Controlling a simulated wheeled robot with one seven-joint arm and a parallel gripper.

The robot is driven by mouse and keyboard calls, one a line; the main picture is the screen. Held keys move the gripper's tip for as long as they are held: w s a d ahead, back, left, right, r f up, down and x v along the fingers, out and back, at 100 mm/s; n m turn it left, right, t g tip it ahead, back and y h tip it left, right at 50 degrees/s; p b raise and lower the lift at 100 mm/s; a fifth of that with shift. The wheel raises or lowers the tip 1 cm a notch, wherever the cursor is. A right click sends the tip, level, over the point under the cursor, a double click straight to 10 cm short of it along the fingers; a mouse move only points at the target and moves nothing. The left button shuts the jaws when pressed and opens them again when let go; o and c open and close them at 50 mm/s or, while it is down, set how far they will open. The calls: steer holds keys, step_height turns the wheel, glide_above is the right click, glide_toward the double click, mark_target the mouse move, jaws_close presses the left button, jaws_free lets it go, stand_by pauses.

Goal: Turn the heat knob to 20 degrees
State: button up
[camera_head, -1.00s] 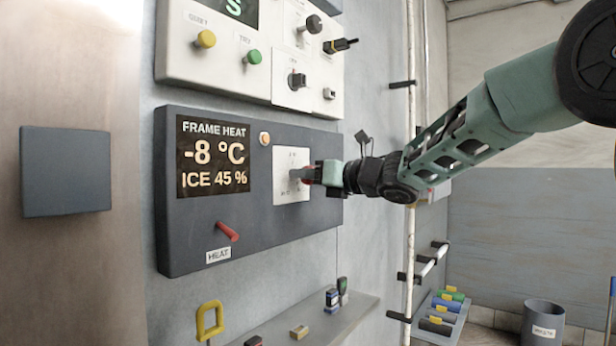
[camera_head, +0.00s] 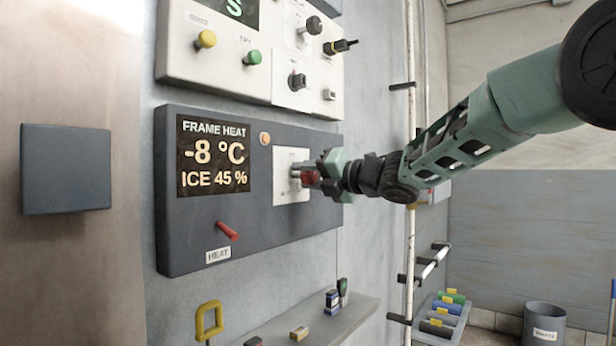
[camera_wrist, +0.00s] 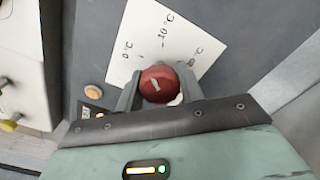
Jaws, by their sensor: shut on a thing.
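The heat knob is a round red knob (camera_head: 309,176) with a pale pointer mark, set on a white dial plate (camera_head: 287,197) on the dark frame-heat panel (camera_head: 200,236). In the wrist view the knob (camera_wrist: 160,84) sits between the two fingers of my gripper (camera_wrist: 159,92), which is shut on it. The dial plate (camera_wrist: 140,37) there shows printed marks, among them 0 °C and -10 °C; a third is partly hidden by a finger. The display (camera_head: 215,157) reads FRAME HEAT -8 °C, ICE 45 %.
A red lever (camera_head: 228,231) labelled HEAT and a small orange button (camera_head: 265,139) are on the same panel. Above is a white panel (camera_head: 285,70) with several knobs and buttons. A shelf (camera_head: 330,322) with small items juts out below. A vertical pipe (camera_head: 411,130) runs behind my arm.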

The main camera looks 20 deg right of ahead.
steer(key=m+p, duration=0.1)
steer(key=m, duration=0.3)
steer(key=shift+m, duration=0.3)
steer(key=m+p, duration=0.2)
steer(key=m, duration=0.3)
steer(key=shift+r+p, duration=0.1)
steer(key=shift+p, duration=0.3)
steer(key=m+p, duration=0.3)
steer(key=m, duration=0.3)
steer(key=shift+m+p, duration=1.25)
steer(key=shift+m, duration=0.65)
steer(key=o, duration=1)
steer(key=shift+d, duration=0.1)
